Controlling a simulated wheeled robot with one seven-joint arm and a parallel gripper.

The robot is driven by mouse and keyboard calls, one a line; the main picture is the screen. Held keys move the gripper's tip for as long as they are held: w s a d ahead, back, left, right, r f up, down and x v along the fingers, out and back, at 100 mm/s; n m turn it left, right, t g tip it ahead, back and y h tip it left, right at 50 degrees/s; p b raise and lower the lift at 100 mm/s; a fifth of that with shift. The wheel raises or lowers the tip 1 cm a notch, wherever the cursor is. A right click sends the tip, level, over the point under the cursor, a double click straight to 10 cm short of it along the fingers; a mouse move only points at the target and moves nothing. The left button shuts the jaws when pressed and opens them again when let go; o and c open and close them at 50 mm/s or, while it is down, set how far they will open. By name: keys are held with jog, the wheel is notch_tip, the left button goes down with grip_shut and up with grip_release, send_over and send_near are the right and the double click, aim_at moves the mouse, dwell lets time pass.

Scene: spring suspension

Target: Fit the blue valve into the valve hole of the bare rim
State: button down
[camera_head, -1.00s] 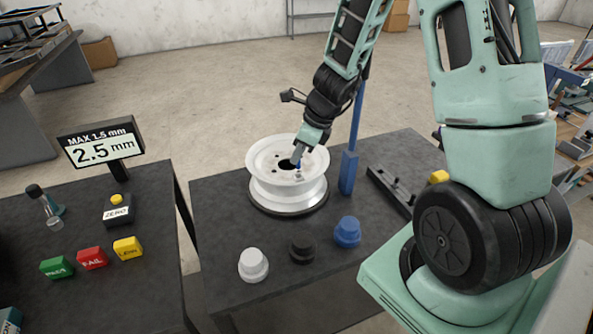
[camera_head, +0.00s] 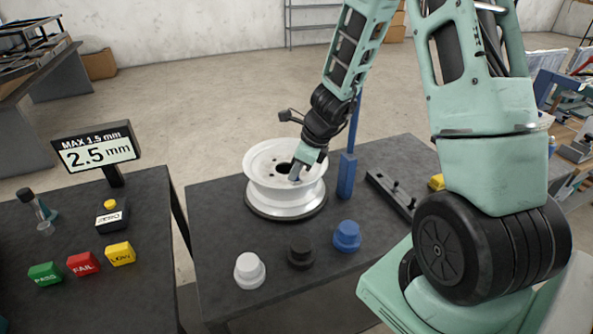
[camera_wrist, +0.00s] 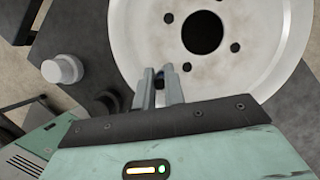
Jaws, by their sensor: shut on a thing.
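The bare white rim (camera_head: 263,190) lies flat on a dark round base on the middle table. In the wrist view the rim (camera_wrist: 250,72) shows a dark centre hole with several small holes around it. My gripper (camera_head: 296,176) points down at the rim's near right inner face, right of the centre hole. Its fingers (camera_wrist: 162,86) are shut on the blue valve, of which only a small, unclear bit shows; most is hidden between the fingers. I cannot tell whether the valve touches the rim or sits in a hole.
White (camera_head: 249,270), black (camera_head: 300,254) and blue (camera_head: 347,236) knobs stand in front of the rim. A blue post (camera_head: 347,175) stands close right of it. A dark slotted bar (camera_head: 392,195) lies farther right. A gauge display reading 2.5 mm (camera_head: 96,150) and buttons are on the left table.

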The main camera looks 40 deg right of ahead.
jog(key=shift+s+f, duration=0.3)
jog(key=shift+f, duration=0.25)
jog(key=c, duration=1.8)
grip_release()
jog(key=shift+f, duration=0.1)
jog(key=shift+o, duration=0.2)
jog(key=shift+r+p, duration=0.55)
jog(key=shift+r, duration=0.05)
jog(key=w+p+v, duration=0.1)
jog(key=p+v, duration=0.3)
jog(key=v, duration=0.8)
jog(key=s+a+r+n+g, duration=0.2)
jog(key=s+a+n, duration=0.2)
jog(key=a+n, duration=0.55)
jog(key=s+a+r+n+g, duration=0.1)
jog(key=s+a+r+n, duration=0.3)
jog(key=a+n, duration=0.6)
jog(key=s+a+n+h, duration=0.2)
jog(key=s+a+n, duration=0.5)
jog(key=s+n, duration=0.6)
jog(key=n, duration=0.3)
jog(key=shift+a+r+n+g, duration=0.2)
jog(key=shift+a+n+g, duration=0.1)
jog(key=shift+a+n, duration=0.1)
